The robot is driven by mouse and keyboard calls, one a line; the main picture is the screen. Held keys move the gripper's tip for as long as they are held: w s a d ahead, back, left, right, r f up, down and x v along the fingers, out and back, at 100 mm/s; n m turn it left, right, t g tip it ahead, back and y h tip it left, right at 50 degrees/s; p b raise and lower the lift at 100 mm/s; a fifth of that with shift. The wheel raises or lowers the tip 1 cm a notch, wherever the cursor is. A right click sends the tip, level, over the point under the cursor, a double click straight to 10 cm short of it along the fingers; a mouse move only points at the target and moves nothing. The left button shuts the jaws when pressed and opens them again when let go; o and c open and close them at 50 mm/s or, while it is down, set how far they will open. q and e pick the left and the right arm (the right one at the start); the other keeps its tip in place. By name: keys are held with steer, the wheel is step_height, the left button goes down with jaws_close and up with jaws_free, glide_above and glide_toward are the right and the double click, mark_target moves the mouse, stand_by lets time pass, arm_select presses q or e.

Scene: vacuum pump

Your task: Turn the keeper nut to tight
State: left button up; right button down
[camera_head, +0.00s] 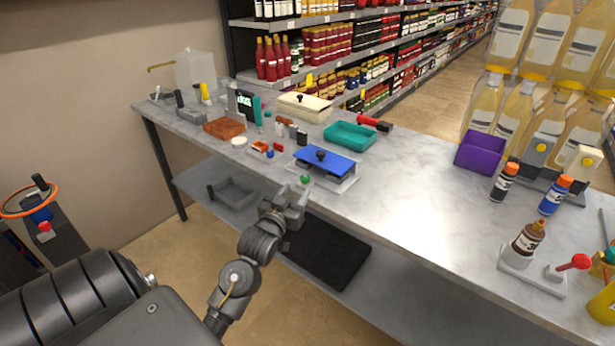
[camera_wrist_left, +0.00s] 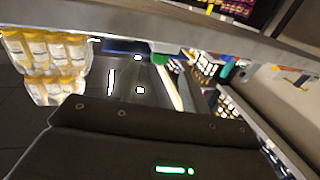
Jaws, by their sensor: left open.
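I cannot make out with certainty which part is the keeper nut. A blue plate (camera_head: 340,164) with a black knob (camera_head: 320,155) on top sits on a pale base near the table's front edge. A small green knob (camera_head: 305,179) is at its near left side; green also shows in the left wrist view (camera_wrist_left: 160,58). My left gripper (camera_head: 288,198) is open at the table's front edge, just below and left of the green knob. It appears apart from the knob, and nothing shows between its fingers. My right gripper is not in view.
A teal tray (camera_head: 350,136), a brown-red block (camera_head: 224,128) and several small items stand farther back. A purple bin (camera_head: 481,152) and bottles (camera_head: 504,182) are at the right. The table top (camera_head: 410,190) between is clear. A black mat (camera_head: 325,250) lies on the lower shelf.

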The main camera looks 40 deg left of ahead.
mark_target(308, 176)
arm_select(q)
steer(key=x, duration=0.8)
steer(key=shift+w+p, duration=0.25)
steer(key=shift+p, duration=0.05)
steer(key=shift+w+a+f, duration=0.1)
steer(key=shift+w+a, duration=0.05)
steer(key=shift+w, duration=0.25)
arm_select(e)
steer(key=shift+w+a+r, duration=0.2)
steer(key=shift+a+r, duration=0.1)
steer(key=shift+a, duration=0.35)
arm_select(q)
steer(key=c, duration=1)
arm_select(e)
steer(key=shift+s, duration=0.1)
